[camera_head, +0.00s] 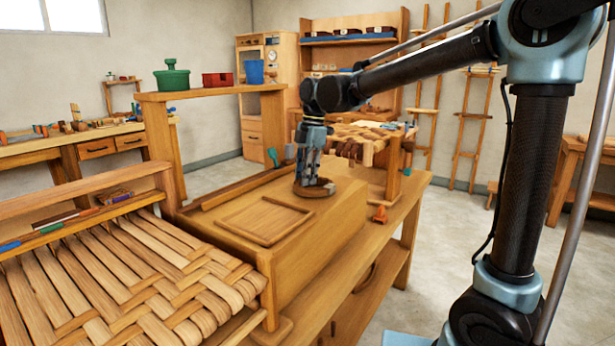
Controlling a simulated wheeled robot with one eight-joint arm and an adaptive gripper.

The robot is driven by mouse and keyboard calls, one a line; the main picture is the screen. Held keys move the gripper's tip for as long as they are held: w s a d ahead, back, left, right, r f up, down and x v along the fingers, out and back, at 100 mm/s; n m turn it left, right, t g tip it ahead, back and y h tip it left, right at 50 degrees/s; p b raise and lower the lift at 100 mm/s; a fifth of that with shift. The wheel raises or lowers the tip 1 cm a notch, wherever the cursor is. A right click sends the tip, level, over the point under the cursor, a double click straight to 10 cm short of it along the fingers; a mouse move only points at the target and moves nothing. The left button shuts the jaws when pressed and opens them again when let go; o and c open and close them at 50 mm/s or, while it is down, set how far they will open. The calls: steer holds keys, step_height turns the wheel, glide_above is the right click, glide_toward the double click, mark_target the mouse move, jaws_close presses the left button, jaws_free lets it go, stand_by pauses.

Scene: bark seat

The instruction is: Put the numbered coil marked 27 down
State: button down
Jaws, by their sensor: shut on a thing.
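My gripper (310,182) points down over the wooden workbench (345,243) in the middle of the view. It is shut on a small brown round coil (316,190), low at the bench top. I cannot tell whether the coil touches the wood. No number can be read on it at this size. The fingers hide part of the coil.
A raised square frame (262,221) lies left of the coil. A small orange object (380,214) sits to its right near the bench edge. A woven stool (365,135) stands behind.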

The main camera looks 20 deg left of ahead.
steer(key=c, duration=1.4)
jaws_free()
steer(key=shift+f, duration=0.1)
steer(key=shift+o, duration=0.2)
steer(key=shift+s, duration=0.1)
step_height(320, 180, up, 12)
steer(key=w+d, duration=0.1)
steer(key=shift+w, duration=0.2)
steer(key=d+f+m+t, duration=0.1)
steer(key=d+f+m, duration=0.25)
steer(key=d, duration=0.55)
steer(key=d+f+m, duration=0.2)
steer(key=d+m, duration=0.3)
steer(key=d, duration=0.4)
steer(key=d+f+m+t, duration=0.1)
steer(key=d+f+m, duration=0.25)
steer(key=d, duration=0.55)
steer(key=s+d+f+m, duration=0.6)
steer(key=d+f+m, duration=0.2)
steer(key=d+f, duration=0.2)
steer(key=s+d+f+m+t+h, duration=0.1)
steer(key=s+d+f+m, duration=0.6)
steer(key=d+f, duration=0.3)
steer(key=shift+s+f+m+t, duration=0.15)
steer(key=shift+f+m+t, duration=0.15)
steer(key=shift+m, duration=0.2)
